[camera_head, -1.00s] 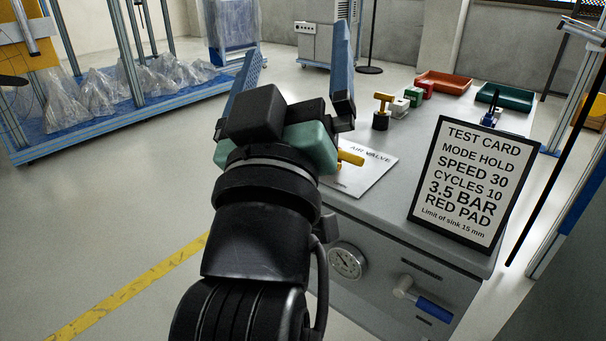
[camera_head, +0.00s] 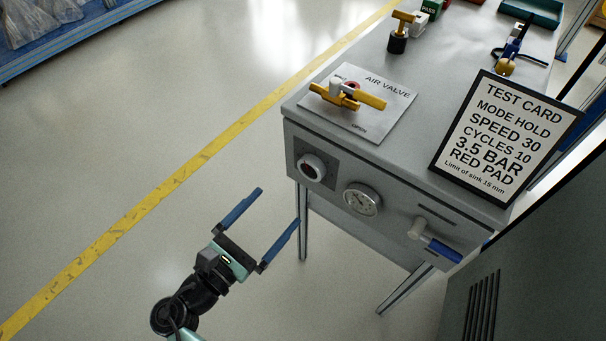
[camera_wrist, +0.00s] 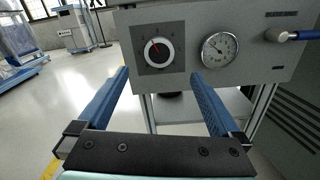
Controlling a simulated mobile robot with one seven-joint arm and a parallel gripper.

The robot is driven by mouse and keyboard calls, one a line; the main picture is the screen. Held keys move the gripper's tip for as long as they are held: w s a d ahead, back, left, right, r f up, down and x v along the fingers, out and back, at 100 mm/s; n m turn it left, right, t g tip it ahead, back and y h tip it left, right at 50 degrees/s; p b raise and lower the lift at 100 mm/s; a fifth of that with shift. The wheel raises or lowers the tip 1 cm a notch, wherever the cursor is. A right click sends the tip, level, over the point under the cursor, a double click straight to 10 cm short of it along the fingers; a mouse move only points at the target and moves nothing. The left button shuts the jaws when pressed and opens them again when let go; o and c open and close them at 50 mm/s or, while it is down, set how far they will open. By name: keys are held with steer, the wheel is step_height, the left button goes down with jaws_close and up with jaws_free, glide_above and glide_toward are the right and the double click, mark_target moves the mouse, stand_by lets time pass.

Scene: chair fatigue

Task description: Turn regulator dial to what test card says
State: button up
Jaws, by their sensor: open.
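The regulator dial (camera_head: 312,168) is a round knob with a white ring and a red mark, on a dark square plate on the cabinet front. In the wrist view the dial (camera_wrist: 158,52) sits ahead, above and between my finger tips, its red mark pointing to the upper left. The pressure gauge (camera_head: 362,199) is right of it; its reading is too small to tell. The test card (camera_head: 503,137) stands tilted on the cabinet top and reads MODE HOLD, SPEED 30, CYCLES 10, 3.5 BAR, RED PAD. My gripper (camera_head: 280,207) is open and empty, in front of and below the dial, apart from it.
A yellow air valve (camera_head: 347,97) sits on a plate on the cabinet top (camera_head: 430,95). A blue-handled lever (camera_head: 436,243) sticks out right of the gauge. A dark cabinet (camera_head: 530,265) stands at the lower right. The floor left of my gripper is clear.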

mark_target(309, 172)
steer(key=b+x, duration=0.2)
steer(key=x, duration=0.8)
steer(key=shift+w, duration=0.2)
steer(key=c, duration=1.3)
steer(key=m+b, duration=0.2)
steer(key=m, duration=0.3)
steer(key=shift+s+f, duration=0.1)
steer(key=shift+f, duration=0.05)
steer(key=shift+m+b, duration=0.85)
steer(key=shift+m, duration=0.95)
